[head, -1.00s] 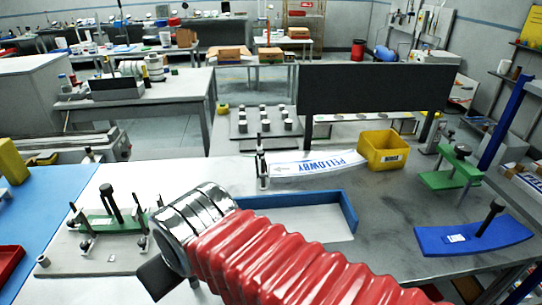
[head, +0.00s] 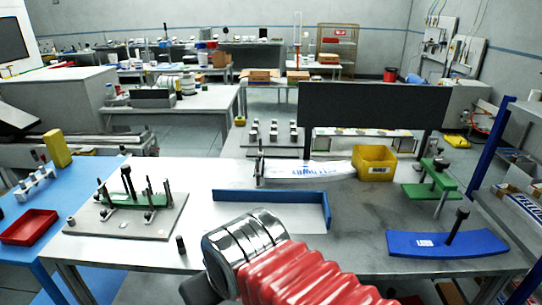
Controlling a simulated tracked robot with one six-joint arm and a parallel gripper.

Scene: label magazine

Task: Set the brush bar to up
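No part in the head view can be told for certain as the brush bar. A green bar (head: 140,201) with a tall black handle (head: 128,181) and several upright posts stands on a grey base plate (head: 92,222) at the left of the bench. The handle stands roughly upright, leaning a little. White label strips marked in blue (head: 305,173) lie at the middle back, with a thin upright post (head: 259,164) at their left end. My arm enters from the bottom, in front of the bench; my gripper's fingers are not in view.
A blue-edged tray (head: 270,197) lies mid-bench. A yellow bin (head: 374,162), a green stand (head: 431,190) and a blue curved plate with a black handle (head: 400,243) are to the right. A small dark cylinder (head: 181,245) stands near the front edge. A dark panel (head: 375,106) rises behind.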

